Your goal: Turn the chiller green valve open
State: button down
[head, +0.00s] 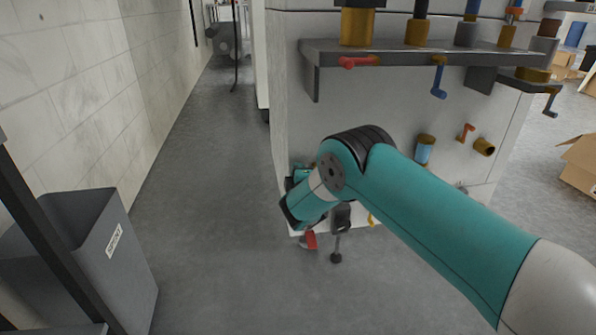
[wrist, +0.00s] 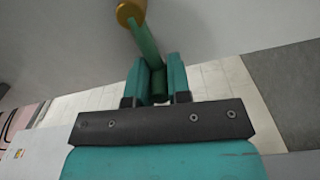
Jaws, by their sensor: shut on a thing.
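In the wrist view, the green valve handle (wrist: 147,42) runs from a brass-coloured fitting (wrist: 130,12) on a pale grey panel down between the two teal fingers. My gripper (wrist: 158,72) is shut on the lower end of this handle, with a finger on either side. The handle slants slightly, its fitting up and to the left of the fingers. In the head view, my teal arm covers the area in front of the machine's lower left part, and I cannot make out the green handle there.
The grey machine (head: 400,150) carries a shelf (head: 400,52) with brass pipe fittings, a red handle (head: 358,62) and a blue handle (head: 438,78). Another red handle (head: 310,240) shows low, near my arm. A grey bin (head: 95,245) stands left. The floor between is clear. A cardboard box (head: 580,165) lies right.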

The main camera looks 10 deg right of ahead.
jog(key=shift+s+f, duration=0.1)
jog(key=shift+f, duration=0.1)
jog(key=c, duration=1.3)
grip_release()
jog(key=shift+o, duration=1.1)
jog(key=shift+r, duration=0.1)
jog(key=s+b, duration=1.5)
jog(key=s, duration=0.2)
jog(key=shift+s, duration=0.15)
jog(key=shift+d, duration=0.1)
